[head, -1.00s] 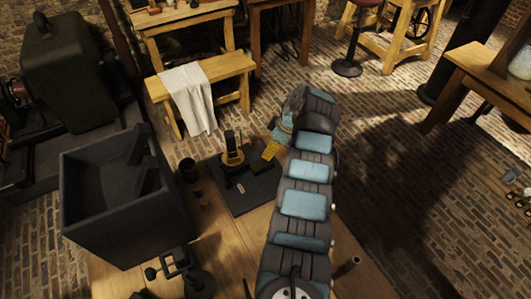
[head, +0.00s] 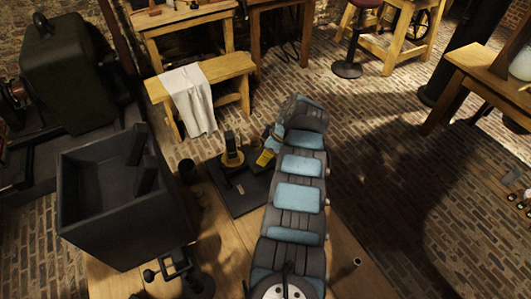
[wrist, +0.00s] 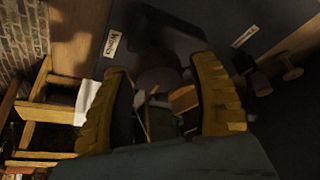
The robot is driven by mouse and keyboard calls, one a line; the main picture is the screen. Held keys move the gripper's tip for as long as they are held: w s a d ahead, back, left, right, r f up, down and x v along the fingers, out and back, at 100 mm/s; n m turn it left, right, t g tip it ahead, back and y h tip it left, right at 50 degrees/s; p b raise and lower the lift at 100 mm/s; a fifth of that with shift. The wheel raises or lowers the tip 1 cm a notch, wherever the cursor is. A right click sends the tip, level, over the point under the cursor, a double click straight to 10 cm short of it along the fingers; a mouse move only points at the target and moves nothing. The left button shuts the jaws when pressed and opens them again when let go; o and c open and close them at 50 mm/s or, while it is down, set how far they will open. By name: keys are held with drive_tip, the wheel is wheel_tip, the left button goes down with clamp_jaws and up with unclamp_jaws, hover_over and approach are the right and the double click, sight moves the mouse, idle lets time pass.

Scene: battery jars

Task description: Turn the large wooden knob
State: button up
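A dark board (head: 243,190) lies on the wooden table, carrying a black upright piece with a brass-coloured round base (head: 232,157). My gripper (head: 265,158) is just right of that piece, above the board. In the wrist view, my gripper (wrist: 162,72) is open, its two yellow fingers wide apart. Between and beyond the fingers are a dim brown round shape (wrist: 158,80), possibly the large wooden knob, and a wooden block-like piece (wrist: 184,98). Both are in shadow, and I cannot tell whether a finger touches them. Smaller spool-shaped knobs (wrist: 288,68) stand at the right.
A large dark open box (head: 110,190) stands left of the board, with a small dark cup (head: 188,170) between. A metal clamp-like fitting (head: 175,268) is at the near table edge. White labels (wrist: 115,43) lie on the board. A bench with a white cloth (head: 190,98) stands behind.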

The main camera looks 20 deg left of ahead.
drive_tip(key=c, duration=0.8)
drive_tip(key=shift+r+m+p, duration=0.1)
drive_tip(key=shift+m+p, duration=0.4)
drive_tip(key=shift+p, duration=0.55)
drive_tip(key=shift+t+p, duration=0.3)
drive_tip(key=shift+p, duration=0.05)
drive_tip(key=m+p, duration=0.3)
drive_tip(key=shift+t+p, duration=0.4)
drive_tip(key=shift+m+t+h+p, duration=0.4)
drive_tip(key=shift+m+t+p, duration=0.1)
drive_tip(key=shift+m+p, duration=0.7)
drive_tip(key=shift+w+d+m+t+h+p, duration=0.1)
drive_tip(key=shift+m+t+h+p, duration=0.25)
drive_tip(key=shift+m+p, duration=0.8)
drive_tip(key=shift+f+m, duration=0.2)
drive_tip(key=shift+m, duration=0.25)
drive_tip(key=o, duration=1.2)
